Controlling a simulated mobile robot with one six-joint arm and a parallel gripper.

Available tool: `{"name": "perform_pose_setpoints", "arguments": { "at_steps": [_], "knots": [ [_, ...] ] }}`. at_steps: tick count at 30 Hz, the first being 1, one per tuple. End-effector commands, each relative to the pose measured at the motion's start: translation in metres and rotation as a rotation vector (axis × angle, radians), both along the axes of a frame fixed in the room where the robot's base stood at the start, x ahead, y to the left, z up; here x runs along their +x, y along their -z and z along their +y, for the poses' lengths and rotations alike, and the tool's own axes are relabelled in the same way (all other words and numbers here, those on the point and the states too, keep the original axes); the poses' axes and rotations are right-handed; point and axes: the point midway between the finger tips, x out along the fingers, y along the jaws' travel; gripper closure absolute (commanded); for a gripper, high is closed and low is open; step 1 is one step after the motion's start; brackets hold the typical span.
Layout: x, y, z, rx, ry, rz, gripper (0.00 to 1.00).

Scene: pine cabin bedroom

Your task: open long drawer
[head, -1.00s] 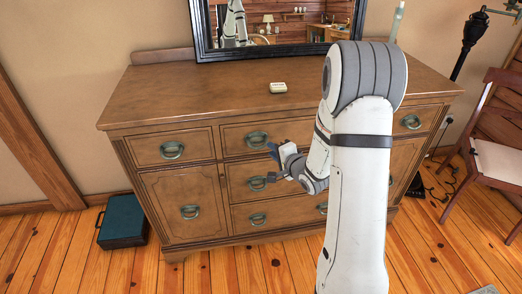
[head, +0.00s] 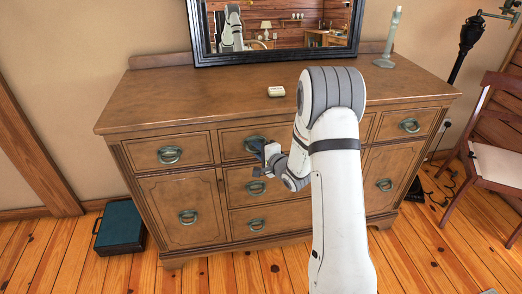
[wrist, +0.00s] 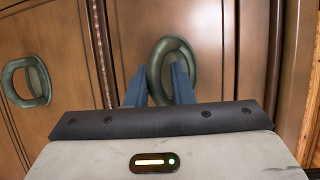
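A brown wooden dresser (head: 150,105) has shut drawers with green ring handles. My gripper (head: 258,151) is in front of the middle column, by the left handle of its upper long drawer (head: 232,144). In the wrist view, my two blue fingers (wrist: 158,88) are apart with a gap between them. A ring handle (wrist: 165,50) is just ahead; the right finger overlaps the ring and the left finger is beside its left edge. I cannot tell whether they touch it. My arm hides part of the middle drawers.
Another ring handle (wrist: 14,85) shows at left in the wrist view. A small cream box (head: 276,91), a candlestick (head: 392,40) and a mirror (head: 200,40) are on the dresser top. A teal case (head: 120,226) is on the floor at left, a chair (head: 495,160) at right.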

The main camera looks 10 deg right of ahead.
Motion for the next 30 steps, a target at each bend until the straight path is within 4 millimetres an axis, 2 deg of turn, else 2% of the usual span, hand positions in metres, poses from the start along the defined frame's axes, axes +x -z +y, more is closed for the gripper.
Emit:
{"name": "perform_pose_setpoints", "arguments": {
  "at_steps": [3, 10, 20, 21, 23, 30],
  "knots": [
    [0.000, 0.000, 0.000, 0.000, 0.000, 0.000, 0.81],
    [0.000, 0.000, 0.001, 0.000, -0.001, 0.001, 0.99],
    [-0.001, 0.000, 0.001, 0.000, -0.002, 0.001, 1.00],
    [0.000, 0.000, -0.022, -0.001, 0.006, 0.000, 1.00],
    [-0.001, 0.001, -0.008, -0.001, -0.001, 0.002, 1.00],
    [-0.001, 0.001, 0.002, 0.000, -0.003, 0.003, 1.00]
  ]
}}
